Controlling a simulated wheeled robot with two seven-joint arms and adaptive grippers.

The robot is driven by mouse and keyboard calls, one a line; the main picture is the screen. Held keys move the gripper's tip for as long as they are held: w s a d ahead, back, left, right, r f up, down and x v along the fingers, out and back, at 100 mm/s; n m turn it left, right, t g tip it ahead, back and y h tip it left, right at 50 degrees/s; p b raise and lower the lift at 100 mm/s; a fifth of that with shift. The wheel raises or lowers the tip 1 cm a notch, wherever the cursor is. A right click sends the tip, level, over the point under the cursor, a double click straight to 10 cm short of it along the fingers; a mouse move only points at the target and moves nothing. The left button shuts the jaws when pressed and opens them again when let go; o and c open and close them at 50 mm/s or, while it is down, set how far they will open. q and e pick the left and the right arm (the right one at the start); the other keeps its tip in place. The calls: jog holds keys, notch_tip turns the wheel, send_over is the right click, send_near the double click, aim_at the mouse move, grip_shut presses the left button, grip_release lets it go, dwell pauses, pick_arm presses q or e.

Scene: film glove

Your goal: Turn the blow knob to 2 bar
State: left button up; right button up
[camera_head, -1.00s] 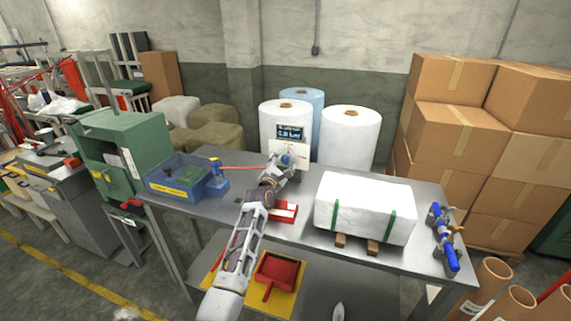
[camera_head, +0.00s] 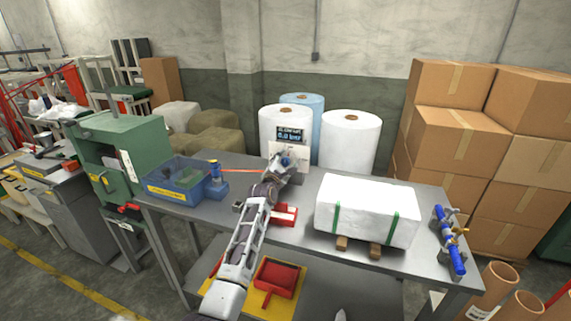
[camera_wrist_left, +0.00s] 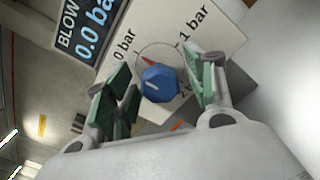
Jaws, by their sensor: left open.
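The blue blow knob (camera_wrist_left: 159,83) sits on a white panel (camera_wrist_left: 208,30) with "0 bar" and "1 bar" marks; part of a further mark starting with 2 shows beside the knob. A dark display (camera_wrist_left: 88,32) above reads "BLOW" and 0.0 bar. A red mark (camera_wrist_left: 177,125) shows near the knob. My left gripper (camera_wrist_left: 160,92) is open, with its green-padded fingers on either side of the knob; I cannot tell whether they touch it. In the head view, my left gripper (camera_head: 283,165) is in front of the panel.
A white wrapped block (camera_head: 367,208) lies on the metal table (camera_head: 330,258) to the right. A blue bin (camera_head: 178,180) stands left of my arm, and a red tray (camera_head: 284,215) is close beside it. White rolls (camera_head: 350,140) stand behind the table.

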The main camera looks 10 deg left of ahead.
pick_arm(q)
jog(key=c, duration=1)
